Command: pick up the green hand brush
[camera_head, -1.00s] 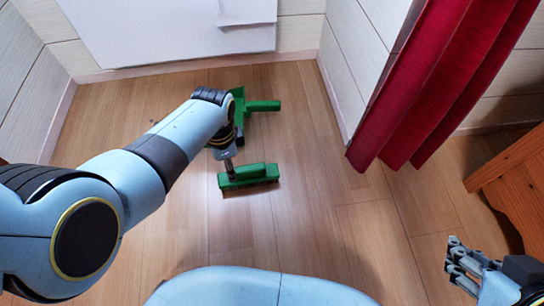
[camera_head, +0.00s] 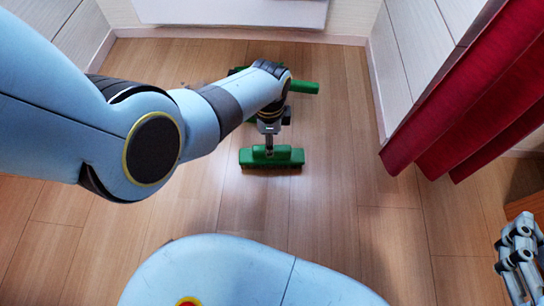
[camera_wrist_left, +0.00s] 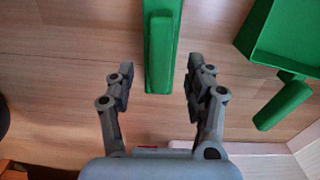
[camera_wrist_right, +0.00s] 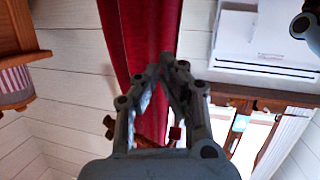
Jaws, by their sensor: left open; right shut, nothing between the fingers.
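The green hand brush (camera_head: 272,157) lies on the wooden floor, its long block crosswise in the head view. My left gripper (camera_head: 269,140) is over it, near its middle; the arm partly hides the spot. In the left wrist view the brush (camera_wrist_left: 160,45) runs lengthwise between the spread fingers of my open left gripper (camera_wrist_left: 160,78). I cannot tell how far above it the fingers are. My right gripper (camera_head: 515,250) is shut and empty at the right edge, far from the brush. In the right wrist view its fingertips (camera_wrist_right: 167,68) meet.
A green dustpan (camera_head: 305,87) lies just behind the brush, mostly hidden by my left arm; it also shows in the left wrist view (camera_wrist_left: 290,30). A red curtain (camera_head: 460,105) hangs at the right. Walls (camera_head: 405,60) close off the back and right. Floor is clear nearer me.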

